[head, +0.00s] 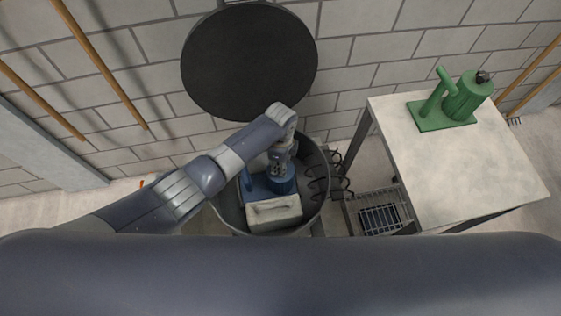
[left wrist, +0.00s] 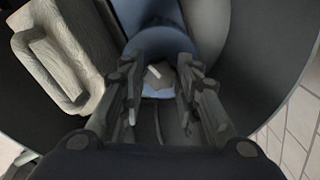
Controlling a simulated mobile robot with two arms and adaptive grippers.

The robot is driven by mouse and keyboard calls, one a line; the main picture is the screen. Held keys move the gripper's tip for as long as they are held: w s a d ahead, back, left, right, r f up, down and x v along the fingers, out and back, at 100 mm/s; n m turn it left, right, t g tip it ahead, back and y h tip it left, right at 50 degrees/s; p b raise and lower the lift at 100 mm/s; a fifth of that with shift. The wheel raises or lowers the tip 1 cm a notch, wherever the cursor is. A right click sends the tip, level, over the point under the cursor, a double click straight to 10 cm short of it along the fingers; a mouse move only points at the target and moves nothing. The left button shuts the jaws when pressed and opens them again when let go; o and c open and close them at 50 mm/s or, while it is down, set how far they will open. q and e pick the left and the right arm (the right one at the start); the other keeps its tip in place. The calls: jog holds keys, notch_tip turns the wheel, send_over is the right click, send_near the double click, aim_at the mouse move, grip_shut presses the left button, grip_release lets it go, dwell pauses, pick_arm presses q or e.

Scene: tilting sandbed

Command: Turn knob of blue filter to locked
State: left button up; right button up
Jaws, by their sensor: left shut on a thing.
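The blue filter (head: 258,188) sits inside a round grey drum, below my left arm. In the left wrist view its blue body (left wrist: 160,42) is at the top middle, with a small grey knob (left wrist: 160,74) in front of it. My left gripper (head: 281,165) reaches down into the drum over the filter. In the left wrist view its two fingers (left wrist: 160,88) are on either side of the knob and shut on it. The fingers hide part of the knob, and I cannot read its lock position. My right gripper is not in view.
A pale block with a handle (head: 274,213) sits in the drum (head: 318,208) beside the filter. The drum's dark round lid (head: 250,60) stands open behind. A green filter (head: 460,100) stands on the pale table (head: 455,165).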

pick_arm(q)
jog(key=shift+m, duration=2)
jog(key=o, duration=1.1)
notch_tip(320, 180, up, 12)
jog(key=shift+f, duration=0.1)
